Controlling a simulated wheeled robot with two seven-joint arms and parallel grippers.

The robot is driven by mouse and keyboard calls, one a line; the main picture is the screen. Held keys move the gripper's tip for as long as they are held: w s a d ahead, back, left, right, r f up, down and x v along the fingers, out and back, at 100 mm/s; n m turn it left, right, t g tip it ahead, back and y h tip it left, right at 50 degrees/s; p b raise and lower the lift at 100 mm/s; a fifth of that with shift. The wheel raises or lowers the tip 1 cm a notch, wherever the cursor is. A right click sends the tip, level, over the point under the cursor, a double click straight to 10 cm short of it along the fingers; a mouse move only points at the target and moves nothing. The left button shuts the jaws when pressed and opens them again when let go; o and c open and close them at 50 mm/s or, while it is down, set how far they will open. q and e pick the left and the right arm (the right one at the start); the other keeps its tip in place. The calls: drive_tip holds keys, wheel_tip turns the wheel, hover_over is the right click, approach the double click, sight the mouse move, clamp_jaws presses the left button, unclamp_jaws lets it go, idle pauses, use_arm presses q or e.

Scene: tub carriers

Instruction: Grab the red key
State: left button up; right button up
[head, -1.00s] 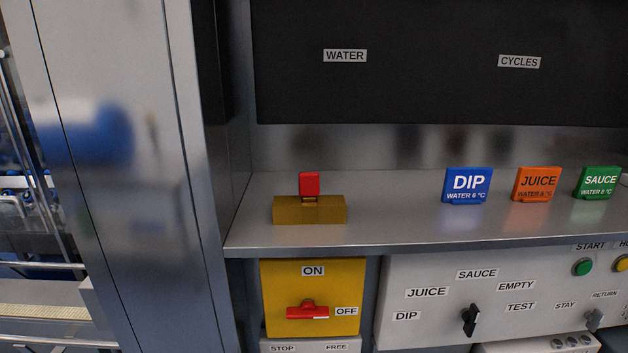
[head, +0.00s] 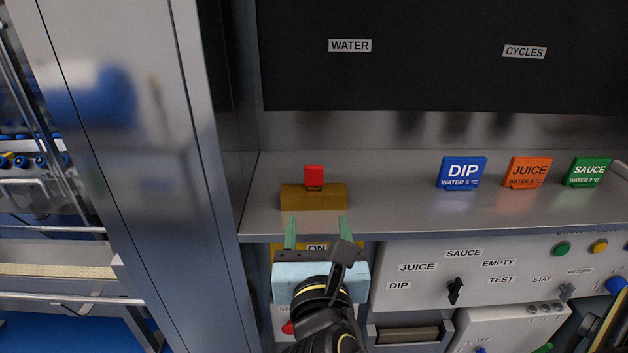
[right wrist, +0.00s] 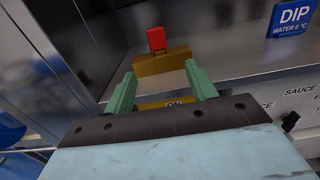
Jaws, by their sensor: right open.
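The red key (head: 314,175) stands upright in a brass-coloured block (head: 313,198) on the steel shelf. The key also shows in the right wrist view (right wrist: 156,39), with its block (right wrist: 162,62) below it. My right gripper (head: 316,222) is open and empty, just in front of the shelf edge and short of the block. In the right wrist view its green fingers (right wrist: 160,85) point toward the block, with the key beyond them and roughly centred between them. My left gripper is not in view.
Blue DIP (head: 462,172), orange JUICE (head: 527,172) and green SAUCE (head: 588,172) signs stand to the right on the shelf (head: 400,205). A steel pillar (head: 150,130) rises at the left. The control panel (head: 430,276) with knobs lies below the shelf. The shelf around the block is clear.

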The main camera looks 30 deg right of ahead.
drive_tip(key=b, duration=0.4)
approach(314, 183)
drive_tip(key=x, duration=0.4)
drive_tip(key=shift+w+d, duration=0.2)
drive_tip(key=shift+d, duration=0.05)
drive_tip(key=shift+x, duration=3)
drive_tip(key=shift+a, duration=0.1)
drive_tip(key=shift+c, duration=0.3)
drive_tip(key=c, duration=1)
